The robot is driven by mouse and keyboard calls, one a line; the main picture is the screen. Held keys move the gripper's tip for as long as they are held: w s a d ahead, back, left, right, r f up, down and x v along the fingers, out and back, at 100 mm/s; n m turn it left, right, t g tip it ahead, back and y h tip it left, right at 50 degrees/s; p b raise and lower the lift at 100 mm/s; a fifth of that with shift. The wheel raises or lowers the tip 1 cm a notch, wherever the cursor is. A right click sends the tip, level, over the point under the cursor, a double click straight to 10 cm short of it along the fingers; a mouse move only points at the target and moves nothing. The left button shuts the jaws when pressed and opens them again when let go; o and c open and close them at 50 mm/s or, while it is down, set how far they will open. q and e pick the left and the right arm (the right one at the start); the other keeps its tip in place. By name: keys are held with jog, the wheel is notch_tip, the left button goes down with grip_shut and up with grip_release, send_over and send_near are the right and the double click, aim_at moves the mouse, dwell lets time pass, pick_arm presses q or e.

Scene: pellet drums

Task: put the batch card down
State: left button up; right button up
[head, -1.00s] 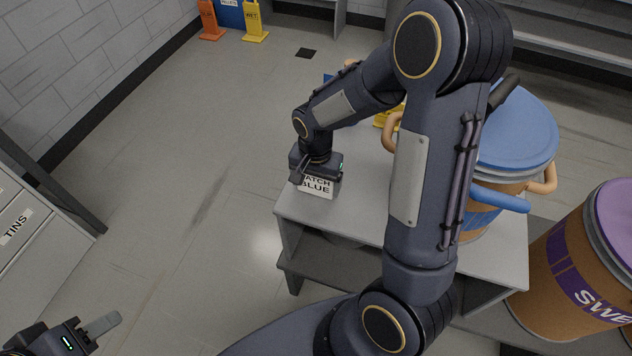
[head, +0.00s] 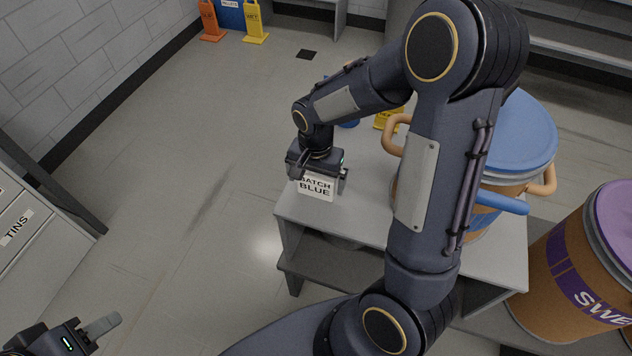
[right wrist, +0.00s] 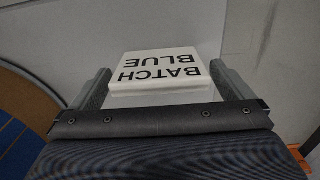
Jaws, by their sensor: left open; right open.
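The batch card (head: 316,187), white with "BATCH BLUE" in black, stands at the near left corner of the grey bench (head: 350,218). My right gripper (head: 319,176) is just above and around it, fingers apart. In the right wrist view the card (right wrist: 160,72) sits between the open fingers, with a gap on each side. My left gripper (head: 102,325) is open and empty at the bottom left of the head view, partly out of frame, far from the card.
A blue-lidded drum (head: 515,135) with tan handles stands on the bench, partly behind my right arm. A purple-lidded drum (head: 570,270) stands to the right. A yellow sign (head: 390,117) is behind my arm. A grey cabinet (head: 35,240) is at left, with open floor between.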

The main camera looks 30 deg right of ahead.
aim_at(317, 177)
notch_tip(317, 177, up, 9)
jog(key=shift+f+p, duration=0.15)
jog(key=shift+p, duration=0.3)
jog(key=shift+s+r, duration=0.15)
jog(key=shift+r, duration=0.5)
jog(key=s+a+r+n+t+y, duration=0.2)
jog(key=s+n, duration=0.2)
jog(key=s, duration=0.4)
jog(key=s+a+r+n+t+y, duration=0.1)
jog(key=s+a+r+n+t, duration=0.1)
jog(key=s, duration=0.6)
jog(key=shift+s+r+n+t+y, duration=0.4)
jog(key=shift+r+n+t, duration=0.4)
jog(key=shift+n, duration=0.4)
jog(key=shift+a, duration=0.1)
notch_tip(317, 177, up, 3)
jog(key=p, duration=0.3)
jog(key=shift+r, duration=0.2)
